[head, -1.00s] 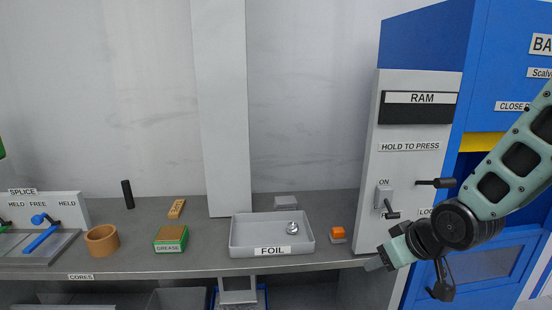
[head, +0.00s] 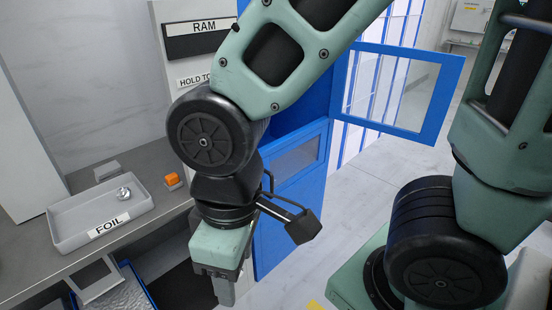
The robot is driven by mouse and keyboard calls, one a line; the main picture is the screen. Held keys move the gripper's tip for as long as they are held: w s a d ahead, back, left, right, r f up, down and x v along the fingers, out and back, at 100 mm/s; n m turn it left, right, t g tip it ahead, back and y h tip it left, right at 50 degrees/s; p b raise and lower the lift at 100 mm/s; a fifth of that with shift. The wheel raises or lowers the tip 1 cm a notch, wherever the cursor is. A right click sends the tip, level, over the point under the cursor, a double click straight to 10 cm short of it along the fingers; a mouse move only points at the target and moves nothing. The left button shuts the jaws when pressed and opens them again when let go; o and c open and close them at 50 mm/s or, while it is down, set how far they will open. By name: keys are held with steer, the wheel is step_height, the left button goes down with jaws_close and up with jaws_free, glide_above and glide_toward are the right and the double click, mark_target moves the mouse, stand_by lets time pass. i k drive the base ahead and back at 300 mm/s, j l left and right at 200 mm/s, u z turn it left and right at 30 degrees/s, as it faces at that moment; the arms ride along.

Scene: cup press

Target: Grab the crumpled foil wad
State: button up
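The crumpled foil wad (head: 124,193) is a small shiny silver lump. It lies in the right part of a shallow grey tray (head: 68,241) labelled FOIL, on the grey counter at the left. My gripper (head: 225,292) points down in front of the counter, to the right of and nearer than the tray, well apart from the foil. Its fingers show only partly at the bottom of my arm, and I cannot tell whether they are open or shut. Nothing is visible held in it.
The RAM panel (head: 203,30) rises behind my arm. A blue-framed door (head: 437,100) stands open at the right, with clear floor around it.

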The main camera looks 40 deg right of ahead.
mark_target(122, 193)
steer(key=i+j, duration=0.2)
steer(key=i+j+z, duration=0.15)
steer(key=j, duration=0.2)
steer(key=i+j+z, duration=0.2)
steer(key=j, duration=0.15)
steer(key=i+j+z, duration=0.15)
steer(key=j, duration=0.2)
steer(key=i+j+z, duration=0.2)
steer(key=j, duration=0.2)
steer(key=k+z, duration=0.1)
steer(key=z, duration=0.7)
